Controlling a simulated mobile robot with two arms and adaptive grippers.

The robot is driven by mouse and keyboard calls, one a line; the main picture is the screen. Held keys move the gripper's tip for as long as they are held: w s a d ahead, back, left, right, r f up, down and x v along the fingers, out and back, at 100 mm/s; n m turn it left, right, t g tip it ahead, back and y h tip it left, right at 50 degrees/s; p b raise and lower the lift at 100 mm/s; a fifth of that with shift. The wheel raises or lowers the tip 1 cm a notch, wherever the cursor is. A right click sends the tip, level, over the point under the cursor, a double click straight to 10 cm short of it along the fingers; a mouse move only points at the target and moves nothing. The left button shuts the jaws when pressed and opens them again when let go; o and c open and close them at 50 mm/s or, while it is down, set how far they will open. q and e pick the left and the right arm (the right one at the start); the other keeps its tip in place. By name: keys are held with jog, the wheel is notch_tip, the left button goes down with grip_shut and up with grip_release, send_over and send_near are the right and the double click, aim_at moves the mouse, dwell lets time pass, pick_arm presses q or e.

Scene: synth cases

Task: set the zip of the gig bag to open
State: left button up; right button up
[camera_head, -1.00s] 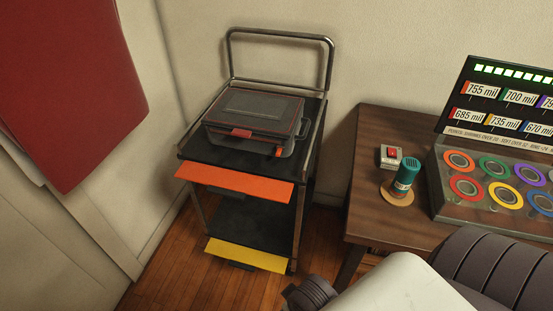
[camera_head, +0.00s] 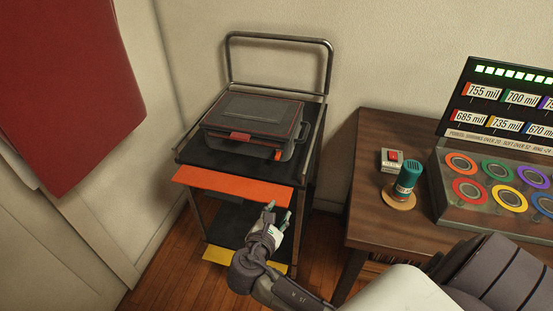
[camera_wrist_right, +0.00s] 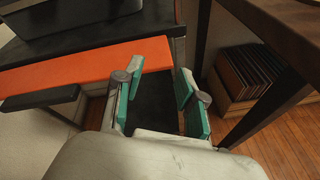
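The gig bag appears to be the dark grey case with red edging (camera_head: 258,106) lying flat on the cart's top in the head view. A red tab (camera_head: 240,136) sits at its front edge, and a small orange piece shows low at its front right. I cannot tell how the zip stands. My right gripper (camera_head: 279,216) is in front of the cart, below and apart from the bag. In the right wrist view its teal-padded fingers (camera_wrist_right: 160,96) are spread with nothing held between them. My left gripper is not in view.
The cart has an orange front panel (camera_head: 234,188), a lower yellow panel (camera_head: 218,255) and a tall metal handle (camera_head: 280,37) behind. A wooden table (camera_head: 372,150) at right holds a teal canister (camera_head: 407,178), a red-button box (camera_head: 391,160) and a ring display (camera_head: 470,206). A red panel (camera_head: 68,85) hangs left.

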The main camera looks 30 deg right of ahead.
aim_at(276, 159)
jog(key=w+a+r+n+t+h, duration=0.1)
jog(key=w+r+n+t+h, duration=0.15)
jog(key=w+r+n, duration=0.3)
jog(key=shift+y, duration=0.25)
jog(key=x, duration=1.3)
jog(key=shift+s+f, duration=0.1)
jog(key=shift+f, duration=0.25)
grip_shut()
